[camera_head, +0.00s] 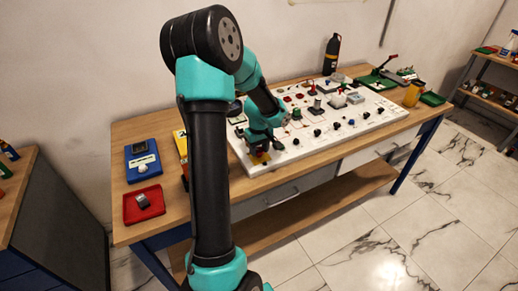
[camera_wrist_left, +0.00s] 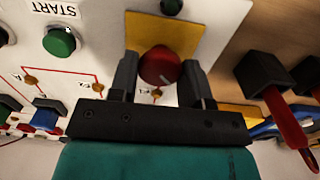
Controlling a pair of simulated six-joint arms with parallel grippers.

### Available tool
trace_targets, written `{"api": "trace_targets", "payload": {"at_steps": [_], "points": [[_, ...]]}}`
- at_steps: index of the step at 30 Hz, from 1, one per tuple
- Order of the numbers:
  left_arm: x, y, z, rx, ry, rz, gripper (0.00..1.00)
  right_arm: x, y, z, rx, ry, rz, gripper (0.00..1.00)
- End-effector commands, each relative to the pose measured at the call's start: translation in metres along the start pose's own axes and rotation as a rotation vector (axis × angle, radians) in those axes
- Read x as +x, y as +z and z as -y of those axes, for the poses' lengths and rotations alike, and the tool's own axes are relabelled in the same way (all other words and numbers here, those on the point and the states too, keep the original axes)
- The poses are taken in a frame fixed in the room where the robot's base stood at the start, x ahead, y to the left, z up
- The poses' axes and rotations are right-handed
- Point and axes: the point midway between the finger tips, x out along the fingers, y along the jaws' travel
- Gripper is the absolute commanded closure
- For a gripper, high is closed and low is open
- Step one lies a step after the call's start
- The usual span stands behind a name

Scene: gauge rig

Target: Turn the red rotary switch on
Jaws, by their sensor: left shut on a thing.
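The red rotary switch (camera_wrist_left: 158,66) shows in the left wrist view as a round red knob in front of a yellow plate (camera_wrist_left: 170,32) on the white board. My left gripper (camera_wrist_left: 156,78) has one finger on each side of the knob and is shut on it. In the head view my left gripper (camera_head: 261,150) is at the near left corner of the white board (camera_head: 330,150), over the yellow plate. The knob itself is hidden there by the gripper. My right gripper is not in view.
A green button (camera_wrist_left: 59,42) marked START is left of the knob in the wrist view. A red-handled lever (camera_wrist_left: 285,115) is to the right. In the head view, blue (camera_head: 142,161) and red (camera_head: 143,204) trays lie left of the board. Several small switches and knobs cover the board.

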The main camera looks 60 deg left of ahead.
Motion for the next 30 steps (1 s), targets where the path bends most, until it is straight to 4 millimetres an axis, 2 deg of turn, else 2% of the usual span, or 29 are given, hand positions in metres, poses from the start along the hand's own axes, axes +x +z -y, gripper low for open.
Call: {"api": "trace_targets", "payload": {"at_steps": [14, 20, 30], "points": [[-0.0002, -0.0001, 0.0, 0.069, 0.0, 0.0, 0.8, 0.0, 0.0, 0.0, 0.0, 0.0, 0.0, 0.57], [-0.0003, -0.0001, 0.0, 0.183, 0.0, 0.0, 0.8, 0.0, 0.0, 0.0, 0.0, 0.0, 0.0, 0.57], [-0.0003, -0.0001, 0.0, 0.479, 0.0, 0.0, 0.8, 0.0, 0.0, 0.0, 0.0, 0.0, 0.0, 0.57]]}}
